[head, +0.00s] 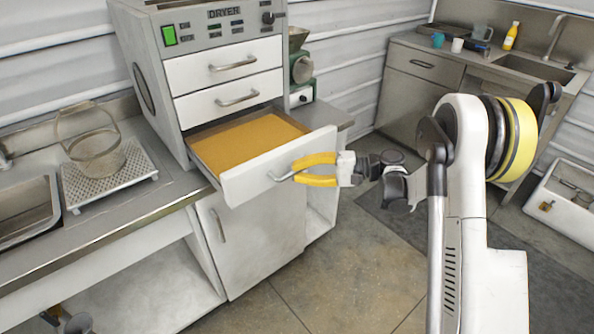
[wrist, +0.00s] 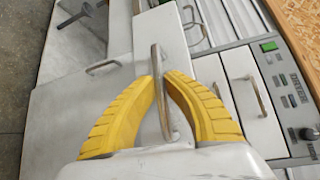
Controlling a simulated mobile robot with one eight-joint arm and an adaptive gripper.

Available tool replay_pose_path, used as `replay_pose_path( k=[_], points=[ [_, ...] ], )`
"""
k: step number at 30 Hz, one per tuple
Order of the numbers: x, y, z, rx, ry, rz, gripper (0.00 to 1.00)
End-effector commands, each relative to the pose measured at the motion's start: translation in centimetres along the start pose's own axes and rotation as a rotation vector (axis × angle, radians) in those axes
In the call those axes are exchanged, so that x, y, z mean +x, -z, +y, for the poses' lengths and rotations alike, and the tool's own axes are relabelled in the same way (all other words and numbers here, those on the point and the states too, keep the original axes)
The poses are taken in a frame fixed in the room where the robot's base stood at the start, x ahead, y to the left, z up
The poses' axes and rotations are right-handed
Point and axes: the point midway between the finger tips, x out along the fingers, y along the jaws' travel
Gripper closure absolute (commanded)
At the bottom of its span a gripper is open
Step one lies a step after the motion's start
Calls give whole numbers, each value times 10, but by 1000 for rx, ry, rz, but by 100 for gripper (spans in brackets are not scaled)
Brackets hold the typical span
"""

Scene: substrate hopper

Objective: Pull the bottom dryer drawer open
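The dryer (head: 150,50) is a grey cabinet with three white drawers under a control panel. Its bottom drawer (head: 240,184) stands well out from the body, and a flat orange-yellow layer shows inside. My gripper (head: 294,174) is at the bottom drawer's bar handle (head: 281,176), in front of the drawer face. In the wrist view, the yellow fingertips (wrist: 159,76) close in on both sides of the metal handle (wrist: 161,110), which passes between them. The two upper drawers (head: 225,62) are shut.
A cupboard door (head: 255,235) is below the drawer. A green grinder (head: 300,70) stands right of the dryer. Open floor (head: 340,270) lies in front.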

Motion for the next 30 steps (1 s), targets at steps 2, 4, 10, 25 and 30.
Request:
replay_pose_path(
  k=[2, 4, 10, 25, 30],
  points=[
    [1, 0, 0, 0, -1, -1, 66],
    [0, 0, 0, 0, -1, -1, 66],
    [0, 0, 0, 0, 0, 0, 66],
    [-83, 1, 0, 0, 0, 3, 66],
    [-109, 1, 0, 0, 0, 1, 66]
  ],
)
